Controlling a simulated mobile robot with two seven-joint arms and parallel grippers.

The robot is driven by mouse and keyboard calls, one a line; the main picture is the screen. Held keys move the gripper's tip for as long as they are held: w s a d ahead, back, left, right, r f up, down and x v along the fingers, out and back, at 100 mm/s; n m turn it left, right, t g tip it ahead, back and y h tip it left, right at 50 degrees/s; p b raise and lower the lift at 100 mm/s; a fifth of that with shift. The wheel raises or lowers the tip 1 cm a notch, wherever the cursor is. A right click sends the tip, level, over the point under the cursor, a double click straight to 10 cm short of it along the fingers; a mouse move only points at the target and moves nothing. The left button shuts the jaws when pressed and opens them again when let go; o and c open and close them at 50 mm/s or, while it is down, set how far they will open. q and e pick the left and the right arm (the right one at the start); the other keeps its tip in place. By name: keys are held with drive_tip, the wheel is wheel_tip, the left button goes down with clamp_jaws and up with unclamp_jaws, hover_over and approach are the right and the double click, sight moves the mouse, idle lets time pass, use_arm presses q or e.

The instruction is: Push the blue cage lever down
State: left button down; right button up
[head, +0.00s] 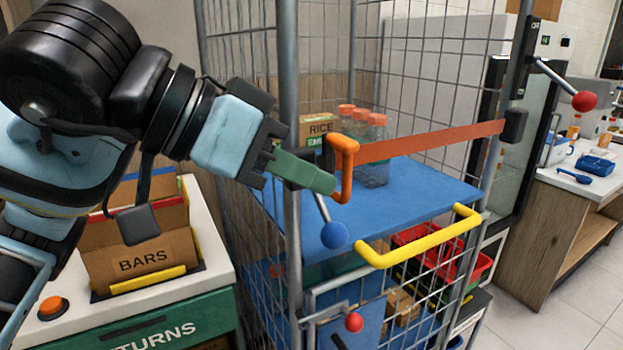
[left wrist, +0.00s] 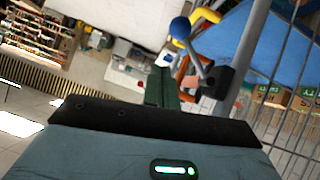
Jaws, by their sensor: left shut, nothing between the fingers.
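The blue cage lever (head: 334,236) is a grey rod with a blue ball, on the front left post of the wire cage (head: 290,100). In the head view its rod slants down to the ball. In the left wrist view the ball (left wrist: 180,27) shows beyond the fingers, with its rod running to a dark mount. My left gripper (head: 328,184) has green fingers, shut and empty. In the head view the fingertips overlap the top of the rod and lie beside the orange handle; whether they touch is unclear. The fingers also show in the left wrist view (left wrist: 162,87). My right gripper is not in view.
An orange handle (head: 346,172) and orange strap (head: 430,142) cross the cage front. A yellow handle (head: 420,240) sits below. Orange-capped bottles (head: 376,150) stand on the blue shelf (head: 430,186). Red-ball levers (head: 584,101) (head: 354,322) are elsewhere. A BARS box (head: 140,265) stands left.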

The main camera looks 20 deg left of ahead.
use_arm(q)
drive_tip(key=v, duration=0.9)
drive_tip(key=shift+s+d+r, duration=0.15)
drive_tip(key=shift+s+d, duration=0.05)
drive_tip(key=shift+s, duration=0.4)
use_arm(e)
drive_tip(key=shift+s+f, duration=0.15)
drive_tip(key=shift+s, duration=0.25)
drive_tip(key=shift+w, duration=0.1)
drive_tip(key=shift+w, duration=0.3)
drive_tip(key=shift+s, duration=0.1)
